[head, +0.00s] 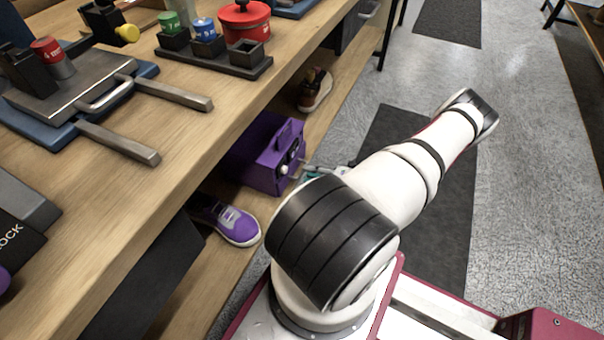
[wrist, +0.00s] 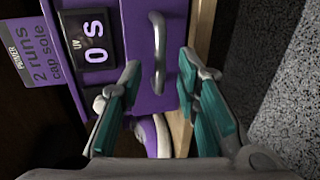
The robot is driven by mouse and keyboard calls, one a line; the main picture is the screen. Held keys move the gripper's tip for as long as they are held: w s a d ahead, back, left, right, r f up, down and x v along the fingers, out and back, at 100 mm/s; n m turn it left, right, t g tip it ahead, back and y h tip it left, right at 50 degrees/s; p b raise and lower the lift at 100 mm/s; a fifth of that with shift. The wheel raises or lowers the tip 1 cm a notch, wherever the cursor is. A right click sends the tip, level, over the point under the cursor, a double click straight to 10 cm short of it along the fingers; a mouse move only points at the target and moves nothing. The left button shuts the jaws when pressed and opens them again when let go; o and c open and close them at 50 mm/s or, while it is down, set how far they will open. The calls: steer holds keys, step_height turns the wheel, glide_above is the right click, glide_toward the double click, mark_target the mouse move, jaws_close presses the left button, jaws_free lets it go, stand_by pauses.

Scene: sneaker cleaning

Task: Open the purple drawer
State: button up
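The purple box (head: 262,155) stands on the lower shelf under the workbench in the head view. The wrist view shows its purple drawer front (wrist: 140,35) close up, with a vertical metal bar handle (wrist: 159,55). The drawer looks shut. My gripper (wrist: 161,66) has its teal fingers spread, one on each side of the handle's lower part. No contact with the handle is visible, and I cannot tell the exact depth between them. In the head view only a bit of my gripper (head: 312,173) shows beside the box; my arm hides the rest.
A dark display (wrist: 95,38) and a label (wrist: 42,60) are left of the drawer front. A purple sneaker (head: 234,223) sits on the shelf nearer than the box, and a dark sneaker (head: 315,90) farther back. The workbench top (head: 205,140) overhangs the shelf. Open floor lies right.

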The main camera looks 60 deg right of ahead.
steer(key=shift+b+x, duration=0.35)
steer(key=shift+x, duration=1.45)
jaws_close()
